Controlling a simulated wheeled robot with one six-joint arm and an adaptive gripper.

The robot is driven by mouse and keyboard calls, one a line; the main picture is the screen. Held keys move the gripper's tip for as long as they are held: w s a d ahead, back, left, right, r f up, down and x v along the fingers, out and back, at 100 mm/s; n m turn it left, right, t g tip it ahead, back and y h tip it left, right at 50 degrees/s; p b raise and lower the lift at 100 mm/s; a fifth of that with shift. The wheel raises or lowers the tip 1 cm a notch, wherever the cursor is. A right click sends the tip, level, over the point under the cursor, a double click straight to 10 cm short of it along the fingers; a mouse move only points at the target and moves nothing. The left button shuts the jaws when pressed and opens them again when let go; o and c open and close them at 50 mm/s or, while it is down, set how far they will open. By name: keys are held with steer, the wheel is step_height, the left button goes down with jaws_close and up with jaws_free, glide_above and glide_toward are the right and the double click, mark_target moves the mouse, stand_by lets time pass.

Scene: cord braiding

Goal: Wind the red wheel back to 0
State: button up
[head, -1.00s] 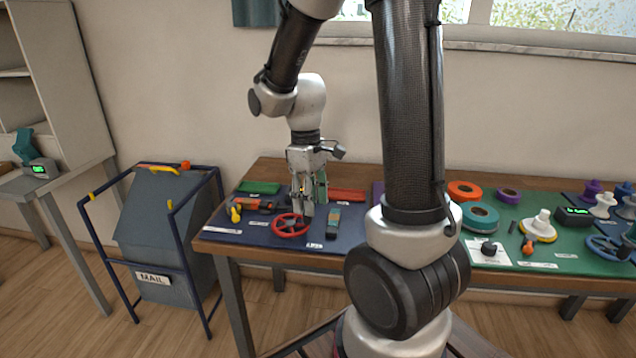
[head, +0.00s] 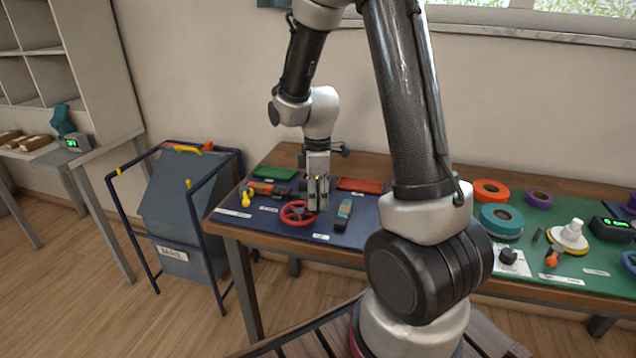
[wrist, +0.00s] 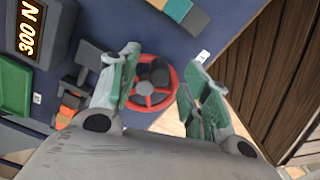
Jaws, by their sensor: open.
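The red wheel (head: 298,213) lies on the dark blue mat near the table's front edge. In the wrist view the red wheel (wrist: 154,84) shows between my fingers, closer to the left one, which covers part of its rim. My gripper (head: 318,205) points down at the wheel's right side in the head view. In the wrist view my gripper (wrist: 160,95) is open, with its green-padded fingers apart and nothing held. I cannot tell whether a finger touches the rim. The wheel's scale and its 0 mark are not readable.
A grey-and-teal tool (head: 343,214) lies right of the wheel. A yellow-and-orange item (head: 246,198) lies to its left. A dark box reading "300 N" (wrist: 30,28) stands nearby.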

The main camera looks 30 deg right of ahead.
steer(key=shift+f, duration=1.4)
jaws_close()
